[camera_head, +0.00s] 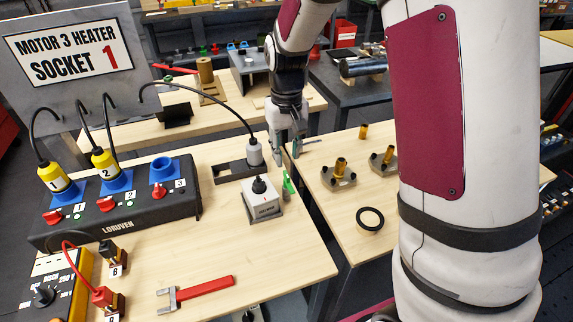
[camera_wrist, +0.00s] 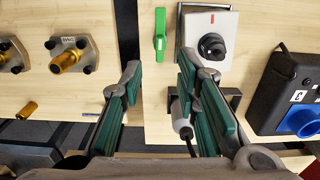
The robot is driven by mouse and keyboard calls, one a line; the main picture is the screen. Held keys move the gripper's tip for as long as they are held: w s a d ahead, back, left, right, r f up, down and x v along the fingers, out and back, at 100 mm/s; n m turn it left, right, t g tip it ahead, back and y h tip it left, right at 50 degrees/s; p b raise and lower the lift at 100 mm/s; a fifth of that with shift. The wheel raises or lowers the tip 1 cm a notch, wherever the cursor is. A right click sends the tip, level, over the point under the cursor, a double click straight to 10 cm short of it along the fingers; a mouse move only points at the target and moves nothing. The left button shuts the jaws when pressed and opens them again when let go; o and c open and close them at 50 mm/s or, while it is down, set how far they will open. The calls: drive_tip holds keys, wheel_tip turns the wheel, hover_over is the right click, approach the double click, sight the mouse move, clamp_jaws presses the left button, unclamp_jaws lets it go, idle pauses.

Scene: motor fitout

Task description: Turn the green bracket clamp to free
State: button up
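The green bracket clamp (camera_head: 288,183) is a small green lever at the right edge of the near wooden table, beside a grey box with a black knob (camera_head: 259,187). In the wrist view the green clamp (camera_wrist: 160,34) lies lengthwise up the picture, just beyond my fingertips, with the knob box (camera_wrist: 212,45) to its right. My gripper (camera_head: 286,152) is behind the clamp in the head view, apart from it. In the wrist view my gripper (camera_wrist: 158,72) has its two green-padded fingers spread, with nothing between the tips.
A grey plug (camera_head: 254,153) with a black cable stands in a dark bracket left of my gripper. A black socket box (camera_head: 120,208) with yellow plugs is farther left. Brass fittings (camera_head: 340,172) and a black ring (camera_head: 370,218) are on the right table. A red-handled tool (camera_head: 205,289) lies in front.

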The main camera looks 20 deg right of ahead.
sight(287, 174)
drive_tip(key=shift+r, duration=2.7)
drive_tip(key=s+r+t, duration=0.2)
drive_tip(key=s+r, duration=0.8)
drive_tip(key=s+r+t, duration=0.2)
drive_tip(key=s+t, duration=0.1)
drive_tip(key=s, duration=1.1)
drive_tip(key=shift+s+d+r, duration=0.15)
drive_tip(key=shift+s, duration=0.2)
